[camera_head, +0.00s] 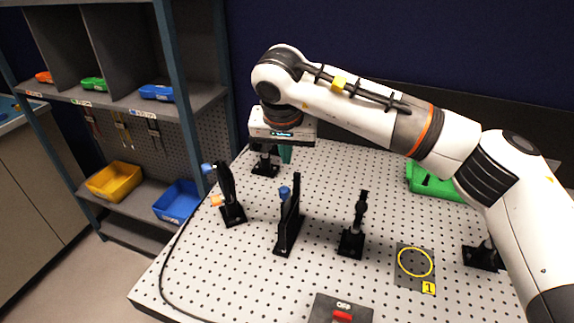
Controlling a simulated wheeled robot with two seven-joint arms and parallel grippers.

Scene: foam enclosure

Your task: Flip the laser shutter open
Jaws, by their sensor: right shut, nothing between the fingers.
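My right gripper (286,155) hangs at the back left of the perforated optical table (320,170), pointing down, with its teal fingers partly hidden by its own body. It is shut and empty. A small black post mount (264,165) stands just left of the fingers; I cannot tell whether they touch. No part is clearly marked as the laser shutter, and I cannot tell its state. Other upright black parts are a mount with blue and orange ends (228,195), a tall plate with a blue knob (290,225) and a slim post (354,225). My left gripper is not in view.
A dark box with a red switch (342,316) sits at the front edge. A yellow ring (415,262) lies on a grey plate, right. A green tray (430,184) is behind my arm. A black cable (166,270) runs along the left edge. Shelves with bins stand left.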

